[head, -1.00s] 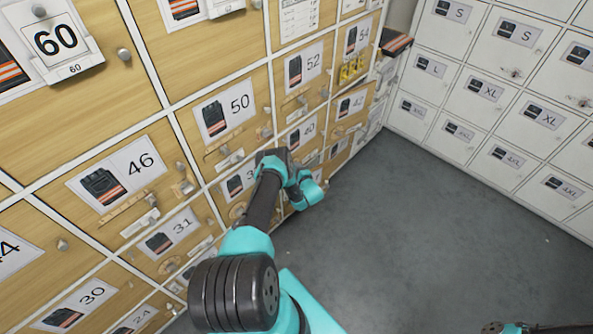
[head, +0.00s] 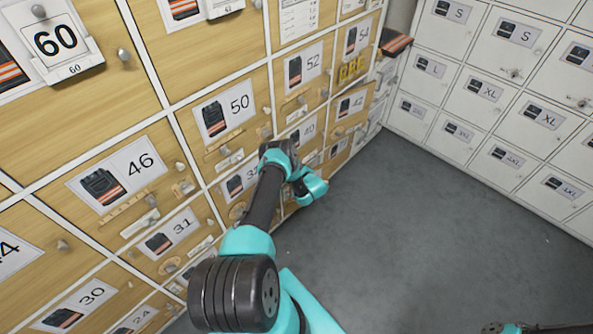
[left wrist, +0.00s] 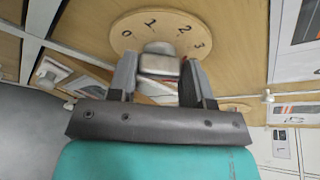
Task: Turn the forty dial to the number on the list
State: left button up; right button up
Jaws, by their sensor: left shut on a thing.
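The lower part of the dial is hidden by the gripper. In the head view my left gripper (head: 277,151) is at the wooden locker front beside the label 40 (head: 308,130) and hides the dial there. A white sheet with printed rows (head: 299,17) is on a door higher up; its writing is too small to read.
Wooden locker doors with size labels, such as 50 (head: 240,102) and 46 (head: 139,161), surround my left arm; several carry small knobs and ledges. White lockers (head: 480,90) stand at the right. The grey floor (head: 420,230) is clear.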

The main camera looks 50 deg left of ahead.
pick_arm(q)
jog(key=shift+m+g, duration=0.4)
jog(key=shift+m, duration=0.3)
jog(key=o, duration=0.9)
jog(key=shift+d, duration=0.15)
jog(key=v, duration=1.7)
jog(key=shift+r, duration=0.4)
jog(key=shift+h, duration=0.3)
